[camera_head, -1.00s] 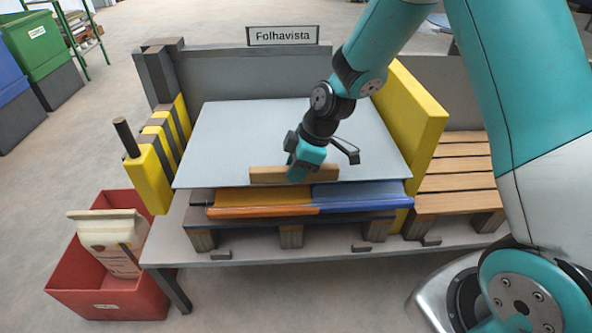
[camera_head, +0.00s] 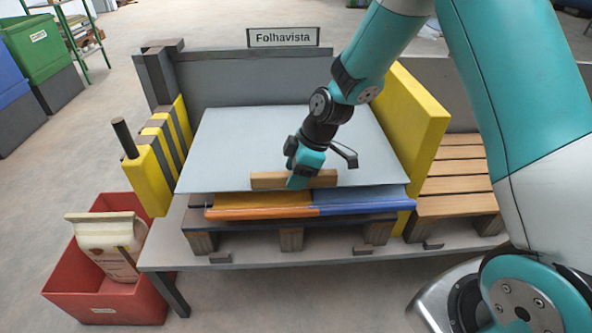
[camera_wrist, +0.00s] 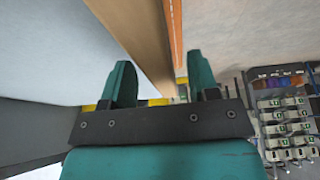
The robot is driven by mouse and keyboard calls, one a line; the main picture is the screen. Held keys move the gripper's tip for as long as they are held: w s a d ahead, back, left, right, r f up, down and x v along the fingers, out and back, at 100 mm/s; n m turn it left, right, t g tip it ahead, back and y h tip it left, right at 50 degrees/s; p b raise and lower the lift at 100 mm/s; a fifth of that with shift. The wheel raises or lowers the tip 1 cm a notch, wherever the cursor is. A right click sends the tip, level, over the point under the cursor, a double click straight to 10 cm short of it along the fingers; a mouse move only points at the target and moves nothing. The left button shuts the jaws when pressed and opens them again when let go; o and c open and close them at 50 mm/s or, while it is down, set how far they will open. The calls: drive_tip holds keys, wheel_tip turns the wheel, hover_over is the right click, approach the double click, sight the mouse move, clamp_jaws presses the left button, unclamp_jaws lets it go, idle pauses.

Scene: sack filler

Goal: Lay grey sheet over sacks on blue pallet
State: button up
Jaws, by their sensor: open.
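The grey sheet (camera_head: 245,145) lies flat over an orange sack (camera_head: 262,206) and a blue sack (camera_head: 360,196) on the dark pallet (camera_head: 265,224). The sacks' front edges show below the sheet; the rest of them is hidden. A wooden bar (camera_head: 262,180) runs along the sheet's front edge. My gripper (camera_head: 306,176) is at this bar. In the wrist view my gripper (camera_wrist: 158,72) is open, its fingers spread on either side of the wooden bar (camera_wrist: 130,28). I cannot tell whether a finger touches it.
A yellow panel (camera_head: 420,130) stands right of the sheet, and striped yellow blocks (camera_head: 150,180) stand left. A slatted wooden pallet (camera_head: 455,185) is beyond the right panel. A red bin (camera_head: 125,300) with a pale sack (camera_head: 108,243) stands on the floor at left. A grey wall (camera_head: 225,78) is behind.

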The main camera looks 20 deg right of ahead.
drive_tip(key=p+v, duration=0.1)
drive_tip(key=v, duration=1.6)
drive_tip(key=shift+r+p, duration=0.3)
drive_tip(key=s+a+r+m+p, duration=0.3)
drive_tip(key=s+a+r+p, duration=0.2)
drive_tip(key=s+r, duration=0.3)
drive_tip(key=s+a+r+m+g+p, duration=0.1)
drive_tip(key=s+a+r+m+p, duration=0.3)
drive_tip(key=s, duration=1.1)
wheel_tip(320, 180, up, 4)
drive_tip(key=shift+a+p, duration=0.95)
drive_tip(key=shift+a, duration=0.15)
drive_tip(key=shift+s, duration=0.1)
